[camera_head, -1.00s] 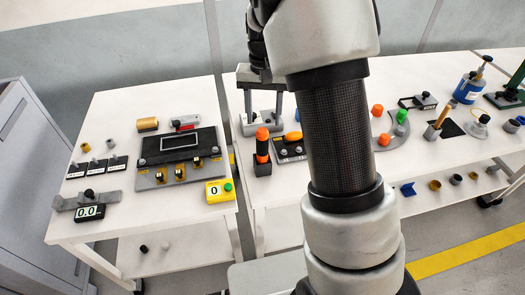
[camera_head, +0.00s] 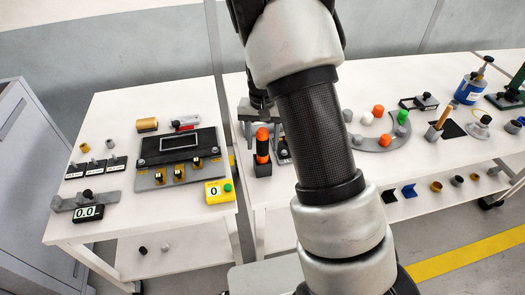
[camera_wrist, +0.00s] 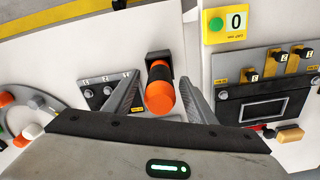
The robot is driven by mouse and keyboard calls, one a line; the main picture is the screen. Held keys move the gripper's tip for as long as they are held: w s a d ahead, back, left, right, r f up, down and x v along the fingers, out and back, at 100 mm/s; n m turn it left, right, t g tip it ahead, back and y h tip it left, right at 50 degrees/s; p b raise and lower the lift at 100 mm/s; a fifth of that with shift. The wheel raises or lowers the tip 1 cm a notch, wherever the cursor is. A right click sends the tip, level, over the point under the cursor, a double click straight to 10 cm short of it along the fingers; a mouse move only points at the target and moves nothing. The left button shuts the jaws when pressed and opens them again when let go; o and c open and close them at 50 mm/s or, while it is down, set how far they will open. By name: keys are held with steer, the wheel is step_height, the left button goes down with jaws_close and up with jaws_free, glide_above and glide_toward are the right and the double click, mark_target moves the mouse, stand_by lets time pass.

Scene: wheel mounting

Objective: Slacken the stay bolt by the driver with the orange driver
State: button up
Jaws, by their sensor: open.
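The orange driver (camera_head: 262,142) stands upright in a dark holder at the left of the middle table. In the wrist view its orange handle (camera_wrist: 160,92) shows between the fingertips, with a gap to either side. My gripper (camera_wrist: 159,94) is open and empty above it. A dark plate with bolt heads (camera_wrist: 98,90) lies beside the driver; I cannot tell which bolt is the stay bolt. In the head view my arm covers most of that plate.
Left of the driver, on a separate table, are a yellow counter box (camera_head: 218,191) and a dark panel (camera_head: 178,152). Right of my arm, a grey curved tray (camera_head: 375,144) holds coloured knobs.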

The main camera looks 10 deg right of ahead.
jaws_close()
steer(key=shift+r, duration=0.15)
step_height(320, 180, up, 10)
steer(key=shift+f+p, duration=0.1)
steer(key=shift+p, duration=0.4)
steer(key=c, duration=0.7)
jaws_free()
steer(key=shift+c, duration=0.2)
steer(key=c, duration=0.5)
